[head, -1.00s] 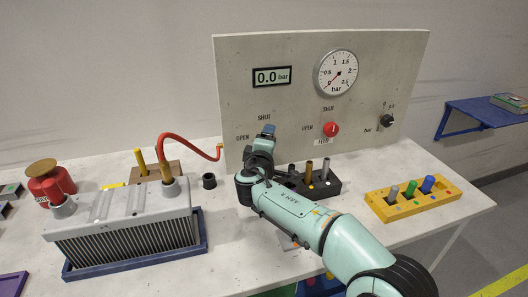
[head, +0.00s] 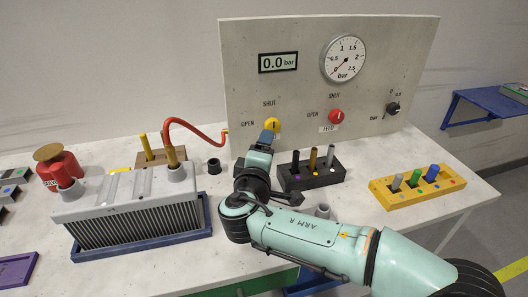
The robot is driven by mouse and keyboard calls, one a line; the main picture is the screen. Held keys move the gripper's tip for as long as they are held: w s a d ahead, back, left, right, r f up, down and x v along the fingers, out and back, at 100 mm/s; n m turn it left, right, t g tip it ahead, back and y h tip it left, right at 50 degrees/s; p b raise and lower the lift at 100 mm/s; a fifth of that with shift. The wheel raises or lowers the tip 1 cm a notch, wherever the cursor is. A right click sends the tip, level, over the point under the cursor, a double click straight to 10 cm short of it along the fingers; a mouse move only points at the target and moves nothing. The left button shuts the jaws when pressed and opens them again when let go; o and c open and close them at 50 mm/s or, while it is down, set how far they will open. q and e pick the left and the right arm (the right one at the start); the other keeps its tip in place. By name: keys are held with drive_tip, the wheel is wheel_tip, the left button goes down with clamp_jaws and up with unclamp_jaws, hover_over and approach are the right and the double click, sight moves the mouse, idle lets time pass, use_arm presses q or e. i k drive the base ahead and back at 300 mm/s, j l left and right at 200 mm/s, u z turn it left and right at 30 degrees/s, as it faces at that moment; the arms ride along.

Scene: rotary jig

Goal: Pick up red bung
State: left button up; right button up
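I cannot make out a red bung for certain. A yellow rack (head: 432,193) at the right holds a grey peg (head: 397,181), a green peg (head: 414,178) and a blue peg (head: 432,174); no red peg shows in it. My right gripper (head: 268,134) is in front of the panel, with its blue tip close to a yellow knob (head: 274,123). Its fingers are seen from behind, so their opening and any contact with the knob are unclear. My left gripper is not in view.
A finned grey block (head: 135,217) stands in a blue tray (head: 150,249), with a red hose (head: 190,127) behind it. A red brass-topped canister (head: 57,170) is at left. A black rack (head: 312,176) with several pegs and a grey fitting (head: 322,211) are near my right arm.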

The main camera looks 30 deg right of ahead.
sight(58, 170)
drive_tip(key=k+j, duration=0.8)
drive_tip(key=j, duration=0.15)
